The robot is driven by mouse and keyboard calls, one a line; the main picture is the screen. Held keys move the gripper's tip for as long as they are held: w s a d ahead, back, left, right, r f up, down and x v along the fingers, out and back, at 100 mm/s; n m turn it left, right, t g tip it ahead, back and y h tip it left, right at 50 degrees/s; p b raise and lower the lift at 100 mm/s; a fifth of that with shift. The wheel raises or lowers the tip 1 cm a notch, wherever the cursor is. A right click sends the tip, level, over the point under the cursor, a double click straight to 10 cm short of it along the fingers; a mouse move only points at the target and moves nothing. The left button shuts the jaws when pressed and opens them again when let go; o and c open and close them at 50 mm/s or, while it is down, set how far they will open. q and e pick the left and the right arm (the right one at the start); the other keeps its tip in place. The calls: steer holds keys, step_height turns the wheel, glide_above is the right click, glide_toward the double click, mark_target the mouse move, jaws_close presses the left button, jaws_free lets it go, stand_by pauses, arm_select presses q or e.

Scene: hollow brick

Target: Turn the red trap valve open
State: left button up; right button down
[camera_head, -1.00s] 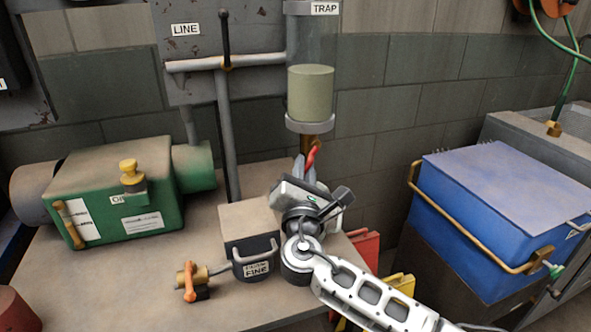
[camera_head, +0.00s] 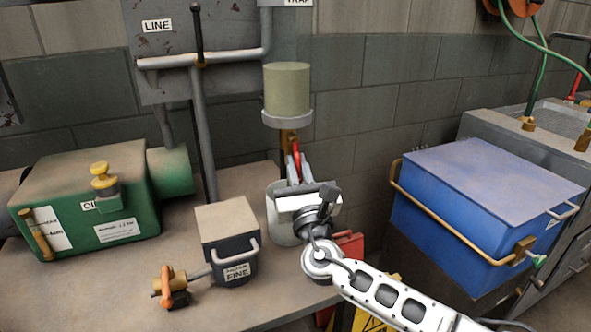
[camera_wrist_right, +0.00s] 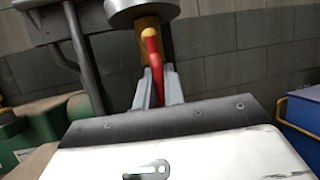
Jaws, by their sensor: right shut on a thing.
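The red trap valve handle (camera_head: 296,152) sits on a brass valve body (camera_head: 287,140) under the clear trap cylinder. In the head view the handle points roughly up and down. My right gripper (camera_head: 297,170) is below the trap, shut on the red handle. In the right wrist view the handle (camera_wrist_right: 153,62) stands between the two fingers (camera_wrist_right: 157,88), in front of the brass body (camera_wrist_right: 146,28). The trap holds a pale greenish fill (camera_head: 287,90). My left gripper is not in view.
A green oil unit (camera_head: 90,185) is at left, a blue box (camera_head: 480,215) at right.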

stand_by(0.4)
steer(key=c, duration=1.5)
jaws_free()
steer(key=shift+d, duration=0.1)
arm_select(q)
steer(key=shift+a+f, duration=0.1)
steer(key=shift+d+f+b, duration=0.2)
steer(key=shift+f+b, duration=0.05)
steer(key=shift+b, duration=0.85)
arm_select(e)
steer(key=v, duration=1.6)
